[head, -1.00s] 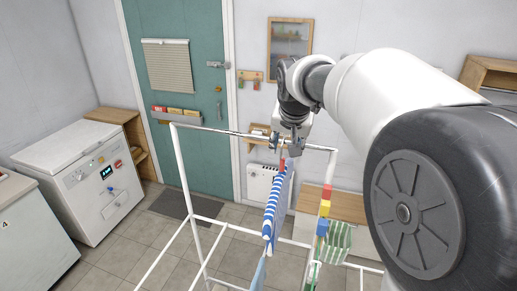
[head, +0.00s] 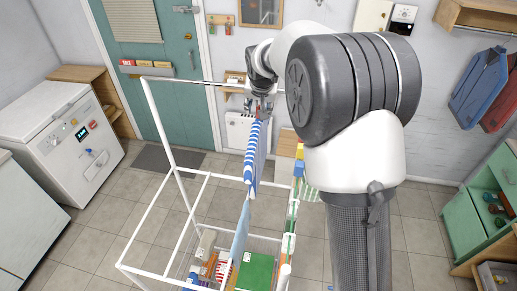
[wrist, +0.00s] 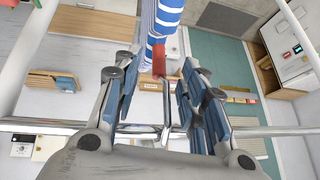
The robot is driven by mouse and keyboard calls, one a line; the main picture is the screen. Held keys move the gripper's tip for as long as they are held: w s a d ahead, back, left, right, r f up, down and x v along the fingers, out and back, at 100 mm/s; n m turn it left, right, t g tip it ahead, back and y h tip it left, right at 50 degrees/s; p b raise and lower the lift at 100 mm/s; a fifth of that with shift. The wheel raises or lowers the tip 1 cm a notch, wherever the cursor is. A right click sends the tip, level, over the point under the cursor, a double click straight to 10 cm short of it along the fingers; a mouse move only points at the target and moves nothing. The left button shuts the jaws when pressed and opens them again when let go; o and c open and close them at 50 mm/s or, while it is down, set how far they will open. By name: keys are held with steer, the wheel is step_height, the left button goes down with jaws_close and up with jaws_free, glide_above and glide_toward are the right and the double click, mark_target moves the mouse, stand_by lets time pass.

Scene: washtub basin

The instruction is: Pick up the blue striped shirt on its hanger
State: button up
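The blue striped shirt (head: 257,150) hangs edge-on from the top rail of a white rack in the head view. In the wrist view, the shirt (wrist: 165,15) shows at the top centre, below a red hanger neck (wrist: 159,62). A thin metal hook (wrist: 166,112) runs from the neck to the rail (wrist: 60,125). My gripper (wrist: 158,72) is open, its blue-padded fingers on either side of the neck and hook with gaps at both sides. In the head view my gripper (head: 263,106) is small and partly hidden at the shirt's top.
The white rack frame (head: 160,130) surrounds the shirt. A light blue cloth (head: 240,230) and a green striped cloth (head: 311,192) hang nearby. A crate with several items, including a green one (head: 256,272), sits low inside.

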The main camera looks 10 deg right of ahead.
steer(key=p+x, duration=0.1)
steer(key=x, duration=0.3)
steer(key=shift+w+d+f, duration=0.1)
steer(key=shift+w+f, duration=0.1)
steer(key=shift+f, duration=0.05)
steer(key=shift+s, duration=0.1)
steer(key=shift+c, duration=0.3)
jaws_close()
